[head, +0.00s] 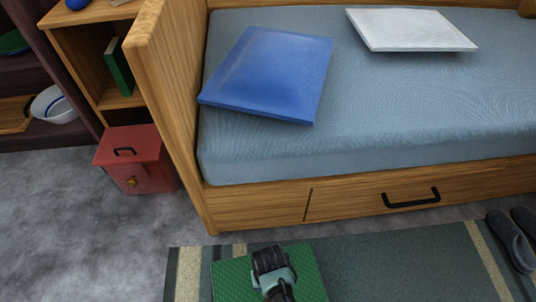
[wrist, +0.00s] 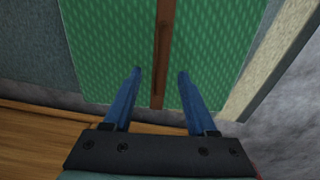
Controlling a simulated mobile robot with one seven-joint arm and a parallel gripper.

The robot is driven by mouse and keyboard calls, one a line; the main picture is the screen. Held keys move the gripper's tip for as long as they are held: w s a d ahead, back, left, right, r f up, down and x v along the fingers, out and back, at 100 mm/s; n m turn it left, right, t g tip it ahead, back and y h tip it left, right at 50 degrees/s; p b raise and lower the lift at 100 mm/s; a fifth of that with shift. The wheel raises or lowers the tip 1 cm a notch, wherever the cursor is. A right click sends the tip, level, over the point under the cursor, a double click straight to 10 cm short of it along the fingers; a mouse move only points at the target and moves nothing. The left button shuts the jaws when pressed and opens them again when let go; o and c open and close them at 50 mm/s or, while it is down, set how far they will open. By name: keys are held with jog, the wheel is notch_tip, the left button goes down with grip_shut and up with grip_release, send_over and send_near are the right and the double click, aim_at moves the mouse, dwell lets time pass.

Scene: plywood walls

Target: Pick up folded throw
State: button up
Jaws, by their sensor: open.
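A green patterned, flat rectangular thing (head: 232,279), which looks like the folded throw, lies on the rug in front of the daybed. In the wrist view the green throw (wrist: 105,40) fills the upper middle, with a narrow brown band running down its centre. My gripper (wrist: 160,73) is open and empty, its two blue fingers pointing at the throw on either side of the brown band. I cannot tell whether the fingertips touch it. In the head view my gripper (head: 271,262) is over the throw and hides part of it.
The striped rug (head: 400,262) spreads to the right, with grey slippers (head: 508,243) at its far edge. The daybed drawer front (head: 350,200) stands close behind the throw. A red box (head: 137,160) is at the left.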

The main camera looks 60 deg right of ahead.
jog(key=shift+w+f+b, duration=0.1)
jog(key=shift+f+b, duration=2.45)
jog(key=shift+f, duration=0.05)
jog(key=shift+r, duration=0.1)
jog(key=shift+c, duration=0.3)
grip_shut()
